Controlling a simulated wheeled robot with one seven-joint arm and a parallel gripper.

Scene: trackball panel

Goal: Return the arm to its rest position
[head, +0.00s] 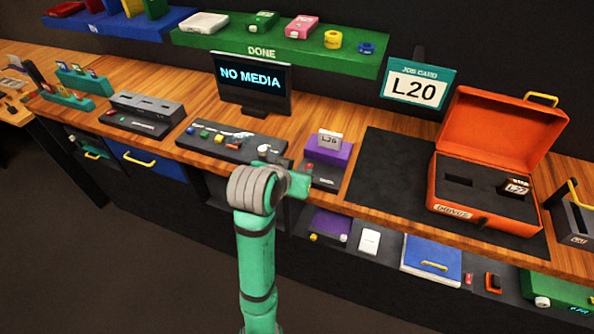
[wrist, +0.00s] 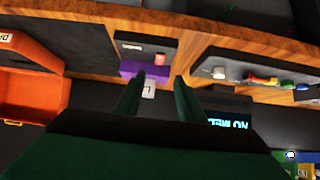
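My green arm (head: 256,262) rises from the bottom middle of the head view, with a grey ribbed joint (head: 255,188) in front of the bench edge. In the head view my gripper is mostly hidden behind that joint. In the wrist view my gripper (wrist: 159,80) shows two dark green fingers apart, with nothing held between them. Beyond the gap are the purple block (wrist: 136,69) and its small white card, on the bench. I cannot tell the exact height of the fingers above the bench.
The trackball panel (head: 228,143) lies left of my gripper, below the NO MEDIA screen (head: 249,82). The purple block (head: 327,151) with its card is to the right. An open orange case (head: 478,190) stands on a dark mat (head: 388,165). Shelves hang above and below the bench.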

